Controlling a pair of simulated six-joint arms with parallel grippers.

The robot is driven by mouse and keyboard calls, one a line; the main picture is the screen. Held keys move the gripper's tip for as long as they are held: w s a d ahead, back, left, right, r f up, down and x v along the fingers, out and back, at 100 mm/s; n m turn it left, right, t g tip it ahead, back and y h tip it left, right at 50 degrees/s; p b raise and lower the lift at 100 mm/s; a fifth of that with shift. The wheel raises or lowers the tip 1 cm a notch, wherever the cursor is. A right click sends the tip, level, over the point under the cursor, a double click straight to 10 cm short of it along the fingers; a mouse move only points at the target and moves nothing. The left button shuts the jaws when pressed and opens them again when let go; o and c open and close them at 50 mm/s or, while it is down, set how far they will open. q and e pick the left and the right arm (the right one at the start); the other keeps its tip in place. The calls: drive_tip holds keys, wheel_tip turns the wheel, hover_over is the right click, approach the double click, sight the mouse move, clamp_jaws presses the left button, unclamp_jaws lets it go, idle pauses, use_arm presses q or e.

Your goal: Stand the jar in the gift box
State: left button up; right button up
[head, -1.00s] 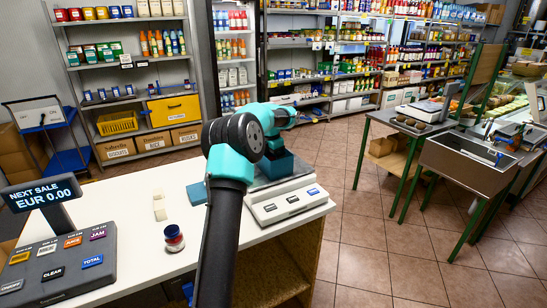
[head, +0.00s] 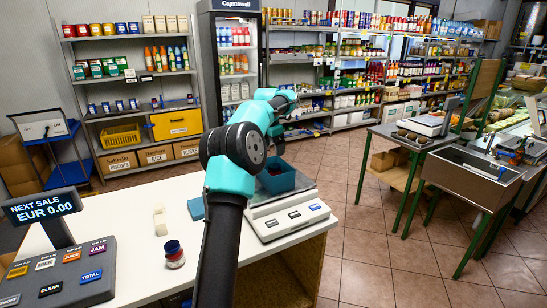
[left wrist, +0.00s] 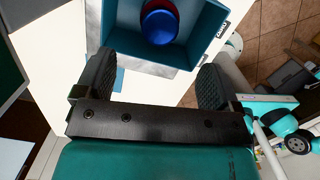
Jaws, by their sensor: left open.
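The gift box, an open teal-blue box (head: 288,181), stands on the scale on the white counter. In the left wrist view its wall (left wrist: 205,45) surrounds a jar (left wrist: 159,27) with a blue lid and red side. That jar appears upright inside the box; its base is hidden. A similar blue-lidded jar (head: 174,255) stands on the counter nearer me, outside the box. My left gripper (head: 278,136) is above the box, open and empty; in the left wrist view its fingers (left wrist: 157,75) are well apart, clear of the jar. My right gripper does not show.
The scale (head: 290,220) is at the counter's right end. A cash register (head: 62,268) stands at front left.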

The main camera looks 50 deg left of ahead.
use_arm(q)
drive_tip(key=shift+r, duration=0.4)
drive_tip(key=shift+d+f, duration=0.1)
idle(0.3)
